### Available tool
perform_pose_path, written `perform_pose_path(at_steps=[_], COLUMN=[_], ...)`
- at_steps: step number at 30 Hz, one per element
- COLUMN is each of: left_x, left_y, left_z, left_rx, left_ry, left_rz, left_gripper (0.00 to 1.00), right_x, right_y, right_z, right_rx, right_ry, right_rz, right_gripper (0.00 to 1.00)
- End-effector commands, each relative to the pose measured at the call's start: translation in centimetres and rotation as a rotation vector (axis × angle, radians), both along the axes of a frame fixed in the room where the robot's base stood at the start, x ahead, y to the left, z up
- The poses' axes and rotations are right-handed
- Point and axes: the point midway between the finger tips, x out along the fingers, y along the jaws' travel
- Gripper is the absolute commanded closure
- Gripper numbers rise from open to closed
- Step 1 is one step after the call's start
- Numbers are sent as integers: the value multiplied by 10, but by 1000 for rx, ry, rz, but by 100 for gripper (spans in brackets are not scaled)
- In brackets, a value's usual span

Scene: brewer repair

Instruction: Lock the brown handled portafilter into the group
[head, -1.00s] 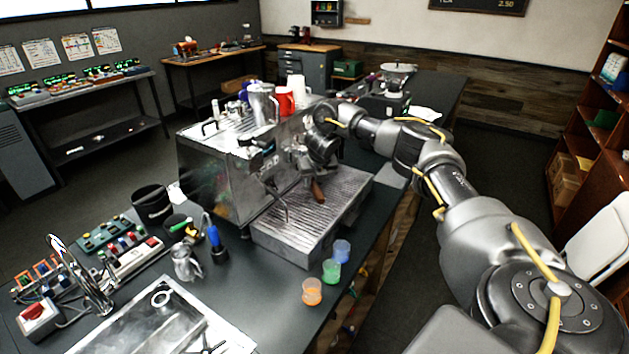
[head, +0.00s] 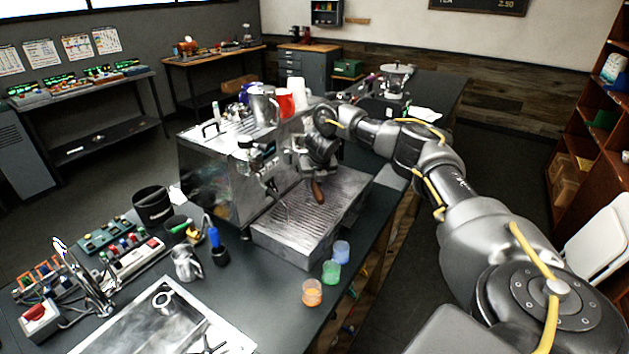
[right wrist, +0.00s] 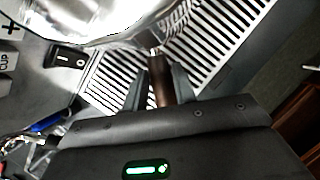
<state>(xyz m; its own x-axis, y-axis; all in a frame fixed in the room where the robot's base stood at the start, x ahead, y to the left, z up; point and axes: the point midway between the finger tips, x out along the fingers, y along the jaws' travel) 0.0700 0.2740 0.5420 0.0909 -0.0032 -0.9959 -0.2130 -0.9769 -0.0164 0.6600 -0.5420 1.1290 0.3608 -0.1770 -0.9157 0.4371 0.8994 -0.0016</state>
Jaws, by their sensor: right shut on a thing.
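The espresso machine (head: 215,175) stands on the dark counter, with a slotted drip tray (head: 325,207) at its front. My right gripper (head: 312,176) is at the front of the machine, above the drip tray. In the right wrist view its two fingers (right wrist: 158,85) are shut on the brown handle (right wrist: 160,88) of the portafilter. The handle also shows in the head view (head: 318,192), pointing down and outward. A large shiny round metal part (right wrist: 85,18) fills the top left of the wrist view. Whether the portafilter sits in the group cannot be told. My left gripper is not in view.
Orange (head: 312,292), green (head: 331,271) and blue (head: 341,252) cups stand near the counter's front edge. A steel pitcher (head: 186,263) and a black bin (head: 152,206) stand left of the machine. Cups and jugs sit on its top. A rocker switch (right wrist: 68,58) shows in the wrist view.

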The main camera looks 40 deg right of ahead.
Motion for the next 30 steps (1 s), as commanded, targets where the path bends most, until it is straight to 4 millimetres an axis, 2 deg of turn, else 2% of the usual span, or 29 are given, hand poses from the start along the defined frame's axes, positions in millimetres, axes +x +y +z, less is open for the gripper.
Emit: perform_pose_path(at_steps=[30], left_x=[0], left_y=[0], left_z=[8], left_rx=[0], left_ry=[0], left_rz=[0], left_gripper=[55], right_x=[1], right_y=[0], right_z=[6], right_rx=[0], right_ry=[-2], right_rz=[0], right_gripper=[100])
